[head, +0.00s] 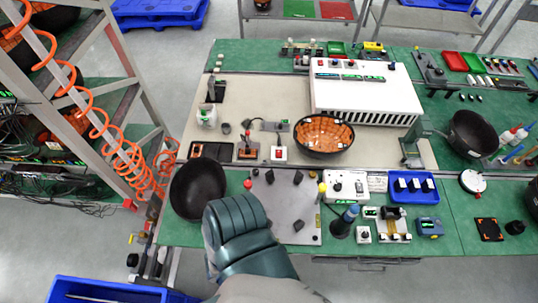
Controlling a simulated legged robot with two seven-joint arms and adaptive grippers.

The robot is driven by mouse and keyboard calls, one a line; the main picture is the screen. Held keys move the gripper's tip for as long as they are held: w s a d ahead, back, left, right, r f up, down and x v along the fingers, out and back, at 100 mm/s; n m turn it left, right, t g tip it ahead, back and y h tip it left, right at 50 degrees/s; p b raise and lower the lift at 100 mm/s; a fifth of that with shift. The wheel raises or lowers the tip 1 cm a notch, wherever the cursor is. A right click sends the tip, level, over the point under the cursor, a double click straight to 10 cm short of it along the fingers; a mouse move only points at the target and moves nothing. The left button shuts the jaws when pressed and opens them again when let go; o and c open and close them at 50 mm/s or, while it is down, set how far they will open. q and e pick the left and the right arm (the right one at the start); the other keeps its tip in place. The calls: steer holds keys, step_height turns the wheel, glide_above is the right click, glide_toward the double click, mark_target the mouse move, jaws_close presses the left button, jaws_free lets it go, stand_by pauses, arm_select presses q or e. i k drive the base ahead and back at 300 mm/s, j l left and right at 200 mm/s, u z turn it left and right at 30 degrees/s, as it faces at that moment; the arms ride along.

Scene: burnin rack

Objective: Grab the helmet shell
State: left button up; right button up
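A dark, bowl-shaped helmet shell (198,188) lies with its hollow side up at the front left of the green bench. My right gripper (222,212), teal and bulky, comes in from the bottom middle. It is at the shell's lower right edge and covers a little of it. Its fingertips are turned away or hidden, so I cannot tell whether it touches or grips the rim. A second shell with an orange patterned inside (323,132) sits mid-bench. A third dark shell (470,135) is at the right. My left gripper is not in view.
A grey plate (285,220) with small knobs lies right of my gripper. A white vented unit (365,90) stands behind. A blue tray (413,187) and small devices crowd the front right. A metal rack (100,120) with orange coiled hoses stands left of the bench.

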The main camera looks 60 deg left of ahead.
mark_target(201, 180)
steer(key=u, duration=1.65)
